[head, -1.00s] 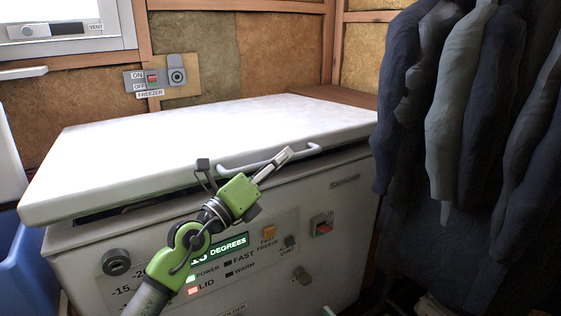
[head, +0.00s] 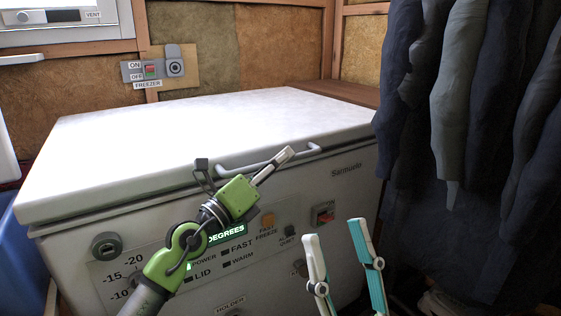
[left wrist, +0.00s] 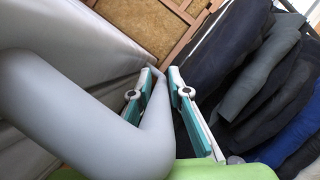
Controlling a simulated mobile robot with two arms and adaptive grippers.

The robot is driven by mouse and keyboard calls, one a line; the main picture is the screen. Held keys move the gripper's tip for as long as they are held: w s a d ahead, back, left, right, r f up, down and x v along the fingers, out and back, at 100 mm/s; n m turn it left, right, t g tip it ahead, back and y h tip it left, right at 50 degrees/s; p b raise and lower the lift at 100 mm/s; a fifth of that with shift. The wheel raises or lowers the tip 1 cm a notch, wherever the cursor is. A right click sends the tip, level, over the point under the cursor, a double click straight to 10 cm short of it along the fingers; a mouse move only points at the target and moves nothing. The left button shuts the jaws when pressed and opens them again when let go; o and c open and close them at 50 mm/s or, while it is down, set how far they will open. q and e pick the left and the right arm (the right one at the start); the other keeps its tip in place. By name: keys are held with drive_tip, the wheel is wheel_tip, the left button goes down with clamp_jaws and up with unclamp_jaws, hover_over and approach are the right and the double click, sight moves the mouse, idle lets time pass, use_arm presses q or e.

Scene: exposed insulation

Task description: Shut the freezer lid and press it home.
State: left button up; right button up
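The white freezer lid (head: 200,130) lies down along the top of the freezer body (head: 350,190), with no dark gap at its front edge. The LID lamp (head: 188,279) is dark and the POWER lamp (head: 187,267) is green. My left gripper (head: 285,157) is at the right part of the lid's front handle (head: 235,168), seen edge-on. In the left wrist view its teal fingers (left wrist: 163,80) are apart, with the grey handle (left wrist: 70,80) looming large and running between them; firm contact is not visible. My right gripper (head: 333,230) is open and empty before the freezer front.
Dark coats (head: 450,120) hang close on the right. A blue bin (head: 30,265) stands at the left. A wall panel (head: 158,68) with a FREEZER switch is behind. The lid top is clear.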

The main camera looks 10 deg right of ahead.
use_arm(q)
drive_tip(key=shift+o, duration=0.3)
drive_tip(key=shift+s+a, duration=0.1)
drive_tip(key=v, duration=1.1)
drive_tip(key=shift+a+f, duration=0.15)
drive_tip(key=shift+a, duration=0.15)
drive_tip(key=shift+s, duration=0.15)
